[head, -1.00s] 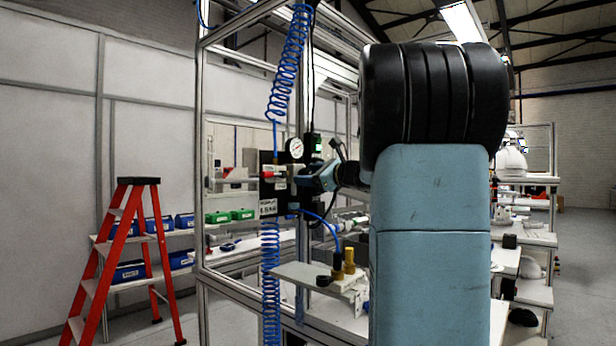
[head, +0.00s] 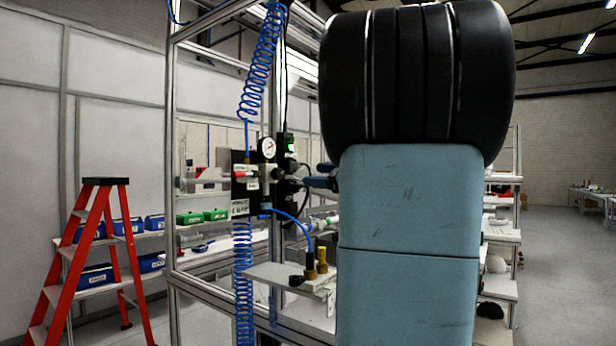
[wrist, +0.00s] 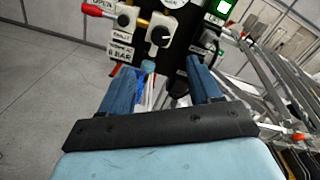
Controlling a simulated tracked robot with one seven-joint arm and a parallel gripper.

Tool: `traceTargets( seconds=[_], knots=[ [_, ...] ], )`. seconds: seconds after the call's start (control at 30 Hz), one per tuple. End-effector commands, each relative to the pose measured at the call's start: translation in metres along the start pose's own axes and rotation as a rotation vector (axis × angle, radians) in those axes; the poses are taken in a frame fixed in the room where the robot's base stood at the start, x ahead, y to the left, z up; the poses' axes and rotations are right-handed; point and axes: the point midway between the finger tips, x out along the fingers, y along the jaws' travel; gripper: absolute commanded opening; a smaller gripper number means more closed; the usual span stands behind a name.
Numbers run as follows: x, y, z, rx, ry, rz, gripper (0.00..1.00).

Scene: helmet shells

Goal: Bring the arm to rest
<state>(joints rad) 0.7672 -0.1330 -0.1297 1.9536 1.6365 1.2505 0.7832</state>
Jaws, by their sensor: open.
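My gripper (wrist: 161,78) is open in the wrist view. Its two blue fingers stand apart with nothing held between them. Beyond the fingertips is a black control panel (wrist: 182,60) with a dark knob, labels and a red-tipped lever (wrist: 97,11). In the head view, my large blue and black arm link fills the centre right and hides most of the gripper. Only a small dark-blue part shows beside the link, to the right of the panel (head: 239,208).
An aluminium frame (head: 172,150) carries the panel, a gauge (head: 268,147) and a coiled blue hose (head: 262,70). A small shelf (head: 270,274) with brass fittings juts out below. A red ladder (head: 75,255) stands left. Open floor (head: 565,270) lies at the right.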

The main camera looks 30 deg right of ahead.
Motion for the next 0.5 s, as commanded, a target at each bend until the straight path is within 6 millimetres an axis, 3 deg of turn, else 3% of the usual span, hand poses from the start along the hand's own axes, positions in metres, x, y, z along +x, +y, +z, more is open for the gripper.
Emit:
traceTargets(
  seconds=[0.5],
  knots=[
    [-0.0066, 0.0002, 0.0000, 0.000, 0.000, 0.000, 0.63]
  ],
)
